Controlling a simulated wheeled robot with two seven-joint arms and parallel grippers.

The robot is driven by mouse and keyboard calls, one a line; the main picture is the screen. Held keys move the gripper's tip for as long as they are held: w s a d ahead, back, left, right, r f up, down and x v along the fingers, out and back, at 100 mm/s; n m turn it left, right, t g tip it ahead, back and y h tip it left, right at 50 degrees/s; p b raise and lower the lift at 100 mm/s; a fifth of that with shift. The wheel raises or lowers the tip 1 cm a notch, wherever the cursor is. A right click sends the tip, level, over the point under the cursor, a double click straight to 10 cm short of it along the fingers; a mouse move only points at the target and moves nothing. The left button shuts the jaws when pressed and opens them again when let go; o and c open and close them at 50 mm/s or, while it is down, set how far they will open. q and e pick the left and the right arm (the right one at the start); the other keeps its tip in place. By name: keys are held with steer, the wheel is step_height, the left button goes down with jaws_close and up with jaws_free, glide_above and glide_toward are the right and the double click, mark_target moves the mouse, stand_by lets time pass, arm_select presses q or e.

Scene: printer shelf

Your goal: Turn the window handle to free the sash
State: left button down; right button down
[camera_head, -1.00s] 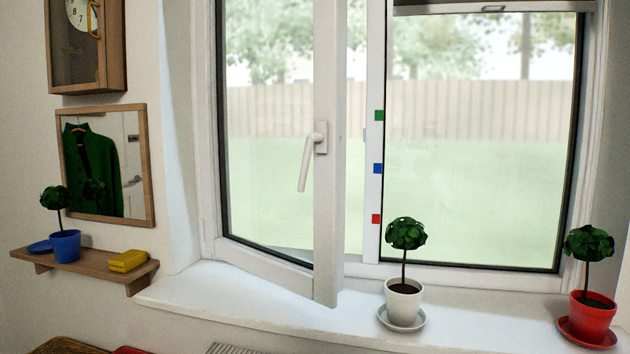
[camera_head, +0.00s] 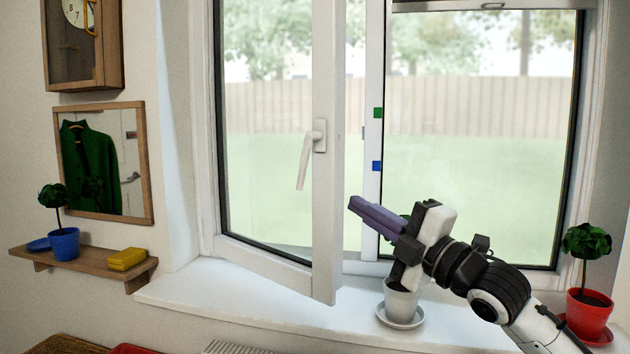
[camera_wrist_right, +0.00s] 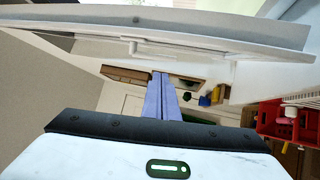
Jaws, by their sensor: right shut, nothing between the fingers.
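The white window handle (camera_head: 311,151) is on the right stile of the left sash and hangs down, tilted a little to the left. The sash (camera_head: 325,235) stands swung inward, apart from the window's middle post. My right gripper (camera_head: 355,207) is shut and empty, its purple fingers pointing left toward the sash, lower than the handle and to its right. In the right wrist view the shut fingers (camera_wrist_right: 162,97) show with the white sash frame (camera_wrist_right: 215,38) across the top. My left gripper is not in view.
A plant in a white pot (camera_head: 400,303) stands on the sill behind my right gripper, its crown mostly hidden. A red pot (camera_head: 588,314) with a plant stands at the right. A small shelf (camera_head: 85,268) holds a blue pot and yellow sponge. A mirror (camera_head: 148,165) hangs above.

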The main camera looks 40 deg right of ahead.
steer(key=p, duration=0.5)
glide_toward(305, 173)
steer(key=x, duration=0.5)
steer(key=shift+w+r, duration=0.15)
steer(key=shift+r, duration=0.1)
steer(key=shift+w, duration=0.5)
steer(key=shift+f, duration=0.1)
